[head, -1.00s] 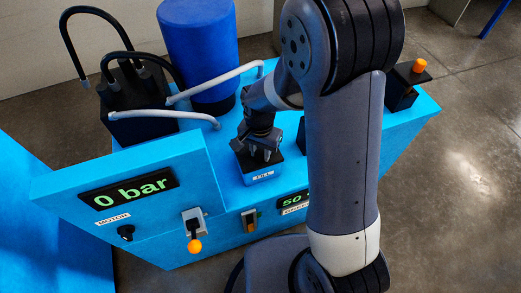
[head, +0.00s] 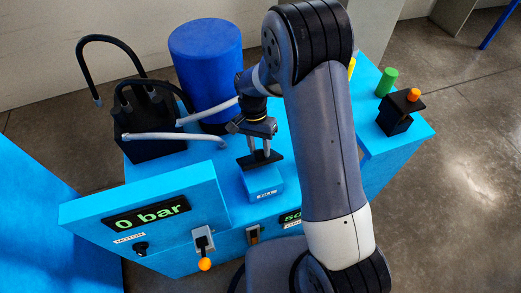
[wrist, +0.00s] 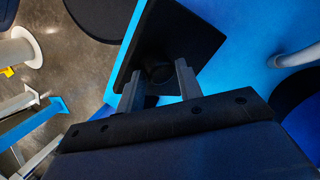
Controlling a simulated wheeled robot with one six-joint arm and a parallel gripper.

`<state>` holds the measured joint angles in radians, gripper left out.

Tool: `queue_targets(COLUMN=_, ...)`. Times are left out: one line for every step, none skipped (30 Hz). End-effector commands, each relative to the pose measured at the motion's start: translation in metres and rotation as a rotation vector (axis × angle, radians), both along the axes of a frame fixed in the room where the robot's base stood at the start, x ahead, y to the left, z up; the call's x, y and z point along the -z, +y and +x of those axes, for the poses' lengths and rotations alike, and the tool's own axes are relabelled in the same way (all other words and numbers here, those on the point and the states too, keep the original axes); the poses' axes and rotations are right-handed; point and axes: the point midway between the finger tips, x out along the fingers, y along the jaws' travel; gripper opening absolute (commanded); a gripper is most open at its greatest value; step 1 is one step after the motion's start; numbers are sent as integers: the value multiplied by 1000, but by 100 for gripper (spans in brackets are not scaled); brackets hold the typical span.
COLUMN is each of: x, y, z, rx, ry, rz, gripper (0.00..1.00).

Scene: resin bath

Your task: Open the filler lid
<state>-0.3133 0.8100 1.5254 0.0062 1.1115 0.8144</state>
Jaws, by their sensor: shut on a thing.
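The filler lid (head: 258,161) is a dark flat plate over the small blue filler box (head: 264,182), which has a label on its front. The lid appears raised or tilted, with blue box top showing in front of it; whether its back edge still touches the box is unclear. My gripper (head: 260,149) is above the lid, fingers pointing down. In the wrist view, my gripper (wrist: 159,86) is shut on the small dark knob on the lid (wrist: 185,38). The fingers partly hide the knob.
A blue drum (head: 205,65) and a black block with hoses (head: 150,115) stand behind left. A grey pipe (head: 175,137) runs left of my gripper. The display panel (head: 145,217) is in front left. A green cylinder (head: 387,82) and orange-topped black box (head: 395,118) stand right.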

Motion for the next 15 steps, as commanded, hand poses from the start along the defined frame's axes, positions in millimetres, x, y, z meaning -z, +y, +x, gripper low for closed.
queue_targets(x=0, y=7, z=13, rx=2, ry=-34, rz=16, gripper=0)
queue_targets(x=0, y=8, z=15, rx=2, ry=-33, rz=17, gripper=0)
queue_targets(x=-1, y=9, z=18, rx=2, ry=-33, rz=17, gripper=0)
queue_targets(x=-1, y=10, z=20, rx=2, ry=-33, rz=17, gripper=0)
queue_targets(x=-1, y=11, z=22, rx=2, ry=-32, rz=18, gripper=0)
queue_targets(x=0, y=12, z=24, rx=2, ry=-30, rz=17, gripper=0)
queue_targets(x=0, y=12, z=26, rx=1, ry=-30, rz=17, gripper=0)
queue_targets(x=0, y=13, z=27, rx=1, ry=-30, rz=17, gripper=0)
queue_targets(x=0, y=14, z=29, rx=2, ry=-29, rz=18, gripper=0)
queue_targets(x=0, y=15, z=31, rx=1, ry=-26, rz=17, gripper=0)
queue_targets(x=2, y=16, z=33, rx=1, ry=-2, rz=10, gripper=0)
queue_targets(x=2, y=17, z=36, rx=1, ry=26, rz=2, gripper=0)
queue_targets(x=2, y=17, z=38, rx=1, ry=47, rz=-5, gripper=0)
queue_targets(x=2, y=18, z=40, rx=1, ry=69, rz=-12, gripper=0)
queue_targets(x=3, y=19, z=43, rx=1, ry=102, rz=-20, gripper=0)
